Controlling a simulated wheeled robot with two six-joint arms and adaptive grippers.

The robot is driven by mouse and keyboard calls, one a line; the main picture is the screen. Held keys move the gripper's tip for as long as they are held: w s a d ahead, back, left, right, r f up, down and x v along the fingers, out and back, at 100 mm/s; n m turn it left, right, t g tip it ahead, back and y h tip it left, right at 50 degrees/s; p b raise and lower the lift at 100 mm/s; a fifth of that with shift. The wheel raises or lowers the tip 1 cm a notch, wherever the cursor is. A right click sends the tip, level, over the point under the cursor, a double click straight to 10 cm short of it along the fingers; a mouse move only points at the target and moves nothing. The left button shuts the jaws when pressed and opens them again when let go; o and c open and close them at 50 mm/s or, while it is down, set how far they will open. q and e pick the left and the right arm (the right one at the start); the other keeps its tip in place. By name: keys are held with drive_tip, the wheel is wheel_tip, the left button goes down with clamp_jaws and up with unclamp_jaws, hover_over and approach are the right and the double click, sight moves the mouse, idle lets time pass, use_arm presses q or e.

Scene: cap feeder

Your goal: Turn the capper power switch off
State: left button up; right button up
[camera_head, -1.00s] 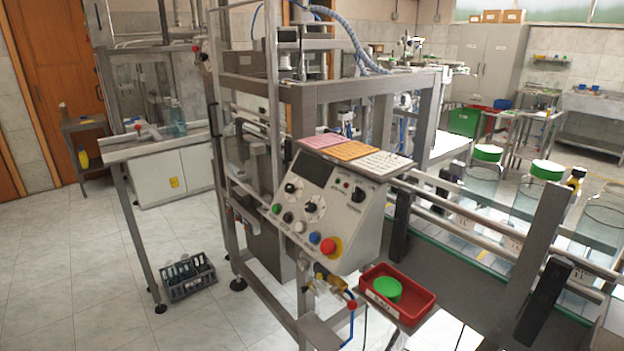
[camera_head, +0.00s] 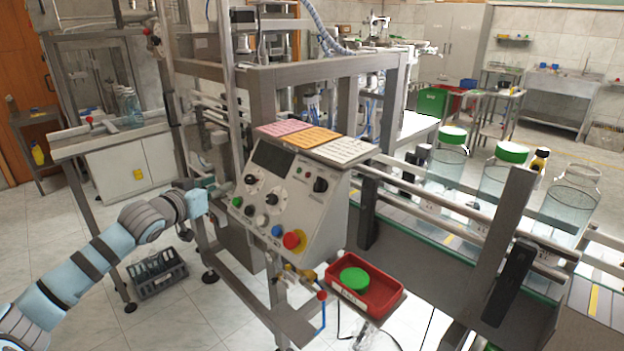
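The control panel (camera_head: 285,205) is a pale sloped box with a dark screen (camera_head: 272,157) and several knobs and buttons. A large black rotary switch (camera_head: 320,185) sits at its upper right; I cannot read its label or setting. Other black knobs, a green button (camera_head: 237,202), a blue button (camera_head: 277,231) and a red mushroom button on a yellow base (camera_head: 292,240) are on the same face. My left gripper (camera_head: 222,190) is just left of the panel's left edge, small and side-on; its finger opening cannot be made out. My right gripper is out of view.
A red bin (camera_head: 388,296) with a green lid (camera_head: 354,280) is below right. A steel frame post (camera_head: 232,100) stands behind my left gripper. Conveyor rails and jars (camera_head: 447,160) are at right.

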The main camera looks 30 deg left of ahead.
use_arm(q)
drive_tip(key=s+d+r+m+h, duration=0.1)
drive_tip(key=s+d+r+h, duration=0.15)
drive_tip(key=d+r, duration=0.65)
drive_tip(key=g+h+p, duration=0.2)
drive_tip(key=h+p, duration=0.1)
drive_tip(key=p, duration=0.8)
approach(315, 179)
drive_tip(key=shift+m, duration=0.3)
drive_tip(key=x, duration=0.8)
drive_tip(key=shift+w+d+f, duration=0.1)
drive_tip(key=shift+w+d, duration=0.1)
drive_tip(key=shift+w, duration=0.1)
drive_tip(key=shift+a, duration=0.1)
